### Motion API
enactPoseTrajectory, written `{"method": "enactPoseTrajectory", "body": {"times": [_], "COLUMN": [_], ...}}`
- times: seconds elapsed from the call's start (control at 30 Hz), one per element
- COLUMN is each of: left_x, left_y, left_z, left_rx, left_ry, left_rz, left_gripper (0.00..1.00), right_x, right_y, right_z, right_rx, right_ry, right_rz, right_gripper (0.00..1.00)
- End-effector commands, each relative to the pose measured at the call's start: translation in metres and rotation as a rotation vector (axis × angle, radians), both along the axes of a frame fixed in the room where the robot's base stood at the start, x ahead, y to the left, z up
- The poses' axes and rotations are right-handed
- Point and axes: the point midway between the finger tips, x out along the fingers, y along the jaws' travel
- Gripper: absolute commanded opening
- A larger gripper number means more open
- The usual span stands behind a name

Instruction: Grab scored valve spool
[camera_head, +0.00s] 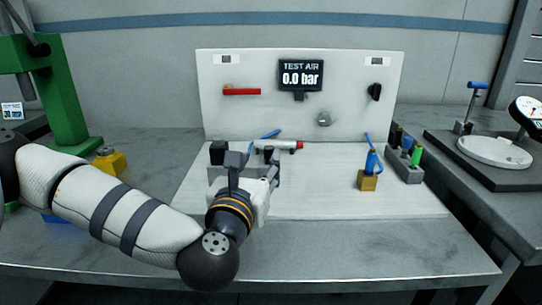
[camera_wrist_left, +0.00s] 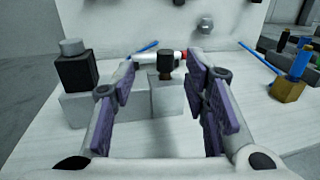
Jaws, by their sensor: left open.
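A silver cylinder with a red end (camera_head: 280,145) lies across the back of the white bench plate; it also shows in the left wrist view (camera_wrist_left: 144,58). I cannot tell if it is the scored valve spool. My left gripper (camera_head: 256,168) is open just in front of it, fingers pointing toward it. No contact shows. The hand hides part of the block in the head view. My right gripper is not in view.
A black block (camera_head: 217,152) stands left of the hand. A brass block with a blue fitting (camera_head: 368,180) and a grey rack of coloured parts (camera_head: 404,168) stand right. A white panel (camera_head: 250,115) rises behind. The front-right plate (camera_head: 320,200) is clear.

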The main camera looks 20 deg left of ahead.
Motion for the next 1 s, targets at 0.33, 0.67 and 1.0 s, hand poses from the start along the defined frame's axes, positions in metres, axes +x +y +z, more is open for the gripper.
{"method": "enactPoseTrajectory", "body": {"times": [0.33,0.67,1.0], "left_x": [0.056,0.065,0.065], "left_y": [0.000,0.000,0.000], "left_z": [0.002,0.001,0.002], "left_rx": [0.002,0.002,0.002], "left_ry": [-0.001,0.002,0.001], "left_rz": [0.001,-0.003,-0.002], "left_gripper": [0.41,0.35,0.00], "right_x": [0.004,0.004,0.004], "right_y": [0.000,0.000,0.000], "right_z": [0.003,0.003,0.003], "right_rx": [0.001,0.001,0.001], "right_ry": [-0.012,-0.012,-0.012], "right_rz": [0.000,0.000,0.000], "right_gripper": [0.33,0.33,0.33]}}
